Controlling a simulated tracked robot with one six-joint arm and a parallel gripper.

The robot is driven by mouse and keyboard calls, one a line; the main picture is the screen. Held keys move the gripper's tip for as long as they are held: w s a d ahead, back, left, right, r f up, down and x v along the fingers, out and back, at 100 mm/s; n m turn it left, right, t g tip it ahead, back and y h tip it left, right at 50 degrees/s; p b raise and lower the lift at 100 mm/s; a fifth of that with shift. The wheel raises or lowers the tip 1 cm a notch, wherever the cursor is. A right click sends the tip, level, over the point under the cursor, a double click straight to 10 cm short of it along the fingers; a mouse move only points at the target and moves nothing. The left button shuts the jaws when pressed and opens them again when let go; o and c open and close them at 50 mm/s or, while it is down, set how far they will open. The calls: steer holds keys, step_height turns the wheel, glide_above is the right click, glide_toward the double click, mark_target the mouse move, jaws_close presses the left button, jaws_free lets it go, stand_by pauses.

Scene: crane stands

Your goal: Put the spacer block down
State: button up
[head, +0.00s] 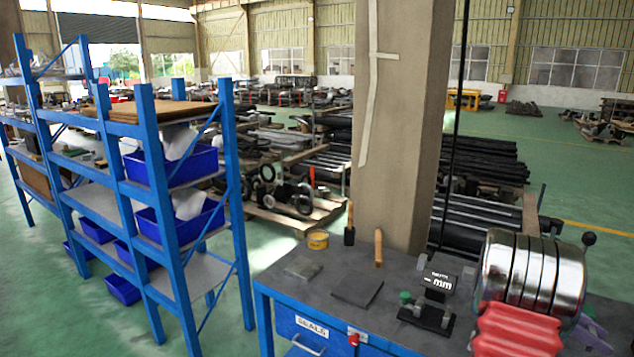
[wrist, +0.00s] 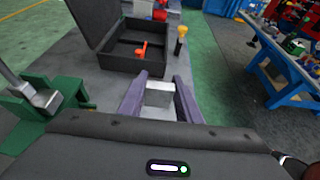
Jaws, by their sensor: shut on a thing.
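In the wrist view, my gripper (wrist: 158,92) has two purple fingers closed on the sides of a plain grey metal block, the spacer block (wrist: 159,98). The block sits between the fingers over a grey surface (wrist: 192,62). I cannot tell whether its underside touches that surface.
The wrist view shows an open black case (wrist: 118,58) ahead, a yellow-handled tool (wrist: 181,35) beside it and a green clamp-like fixture (wrist: 70,105) at left. The head view shows a blue bench (head: 310,290), a concrete pillar (head: 400,120) and blue shelving (head: 165,200).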

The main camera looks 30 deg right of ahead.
mark_target(433, 355)
steer(key=w+a+f+n+t+h, duration=0.1)
steer(key=w+a+f+n+t, duration=0.4)
steer(key=w+a, duration=0.8)
steer(key=w+a+f+n+t+h, duration=0.1)
steer(key=w+a+f+n+t, duration=0.5)
steer(key=w+a, duration=0.7)
steer(key=w+a+f+n+t+h, duration=0.1)
steer(key=w+a+f+n+t, duration=0.5)
steer(key=a, duration=2.4)
steer(key=w+n+t, duration=0.2)
steer(key=w, duration=0.5)
steer(key=shift+w+a+t+h, duration=0.2)
steer(key=shift+w+t+h, duration=0.1)
steer(key=shift+w, duration=0.1)
steer(key=w+a+r+n+t+y, duration=0.2)
steer(key=a+r+n+t+y, duration=0.2)
steer(key=r, duration=0.8)
steer(key=a+n+y, duration=0.2)
steer(key=a+n, duration=0.1)
steer(key=shift+w+r+t+y, duration=0.2)
steer(key=shift+t+y, duration=0.1)
steer(key=shift+t, duration=0.1)
steer(key=shift+a, duration=0.1)
